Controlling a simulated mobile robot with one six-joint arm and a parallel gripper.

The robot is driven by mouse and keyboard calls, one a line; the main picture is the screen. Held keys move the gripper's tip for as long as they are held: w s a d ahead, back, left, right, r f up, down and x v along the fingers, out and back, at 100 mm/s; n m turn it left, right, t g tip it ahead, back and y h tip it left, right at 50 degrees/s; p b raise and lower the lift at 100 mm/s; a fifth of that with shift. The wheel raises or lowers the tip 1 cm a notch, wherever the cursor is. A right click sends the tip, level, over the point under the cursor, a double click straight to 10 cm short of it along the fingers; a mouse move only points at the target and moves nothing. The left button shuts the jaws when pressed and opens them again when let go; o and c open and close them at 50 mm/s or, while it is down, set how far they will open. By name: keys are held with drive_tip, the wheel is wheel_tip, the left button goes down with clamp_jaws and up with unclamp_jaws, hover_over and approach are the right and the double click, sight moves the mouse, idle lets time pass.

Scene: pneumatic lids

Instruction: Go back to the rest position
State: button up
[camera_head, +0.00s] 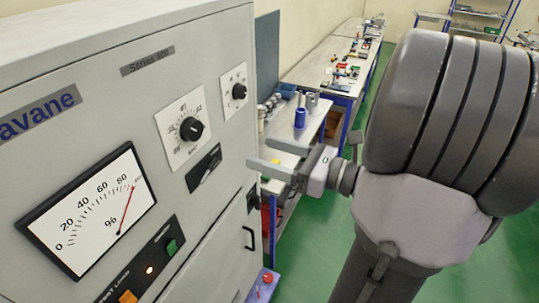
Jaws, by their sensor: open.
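My gripper (277,158) is open and empty. Its two fingers point left toward the front of a large grey cabinet (215,215), near the cabinet's right edge. I cannot tell whether the fingertips touch the panel. My arm fills the right side of the view, bent and raised.
The cabinet carries a gauge (85,205) with its red needle near the high end, two black knobs (191,129), (239,91), a small switch (203,168) and a handle (249,238). Workbenches (318,68) with tools stand behind. The green floor (310,245) shows clear patches.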

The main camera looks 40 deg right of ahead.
drive_tip(key=s+a+f+n+g+y+b, duration=0.3)
drive_tip(key=a+f+n+g+b, duration=1)
drive_tip(key=a+f, duration=0.85)
drive_tip(key=s+a+f+n+t+h+b, duration=0.1)
drive_tip(key=s+f+n+h+b, duration=0.1)
drive_tip(key=f+n+b, duration=0.5)
drive_tip(key=s+a+f+n+h+b, duration=0.1)
drive_tip(key=f+n+h+b, duration=0.4)
drive_tip(key=f+n+b, duration=0.3)
drive_tip(key=b, duration=0.3)
drive_tip(key=shift+s+a+n+t+b, duration=0.25)
drive_tip(key=shift+s+n+t+b, duration=0.05)
drive_tip(key=shift+s+t+b, duration=0.1)
drive_tip(key=shift+f, duration=0.15)
